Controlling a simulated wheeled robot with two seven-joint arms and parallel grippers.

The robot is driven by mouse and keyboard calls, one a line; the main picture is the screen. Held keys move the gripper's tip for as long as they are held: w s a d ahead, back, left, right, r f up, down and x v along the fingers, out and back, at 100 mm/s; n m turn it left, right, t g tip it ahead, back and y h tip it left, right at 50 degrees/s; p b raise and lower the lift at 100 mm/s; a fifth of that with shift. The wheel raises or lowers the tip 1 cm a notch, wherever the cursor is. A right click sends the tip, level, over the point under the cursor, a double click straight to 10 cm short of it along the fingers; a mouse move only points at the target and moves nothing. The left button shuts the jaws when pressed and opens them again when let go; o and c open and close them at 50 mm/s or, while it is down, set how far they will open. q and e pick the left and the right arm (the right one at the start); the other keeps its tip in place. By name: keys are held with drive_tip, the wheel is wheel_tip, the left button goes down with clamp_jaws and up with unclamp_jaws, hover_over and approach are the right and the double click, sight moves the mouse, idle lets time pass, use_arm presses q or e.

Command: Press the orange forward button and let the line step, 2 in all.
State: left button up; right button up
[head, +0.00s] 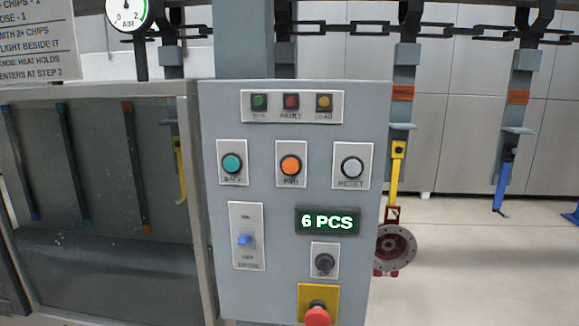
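The orange forward button (291,165) sits in the middle of the button row on the grey control panel (272,270). A teal BACK button (232,164) is to its left and a white RESET button (352,167) to its right. The display (327,221) reads "6 PCS". The line is a dark overhead chain (340,28) with hangers. A blue hook (503,182) farther right hangs empty. Neither of my grippers shows in the head view.
Below the buttons are a blue switch (245,240), a black knob (324,263) and a red mushroom button (317,314) on yellow. Green, red and yellow lamps (291,102) top the panel. A glazed booth (95,92) stands left, below a gauge (129,14). Space before the panel looks clear.

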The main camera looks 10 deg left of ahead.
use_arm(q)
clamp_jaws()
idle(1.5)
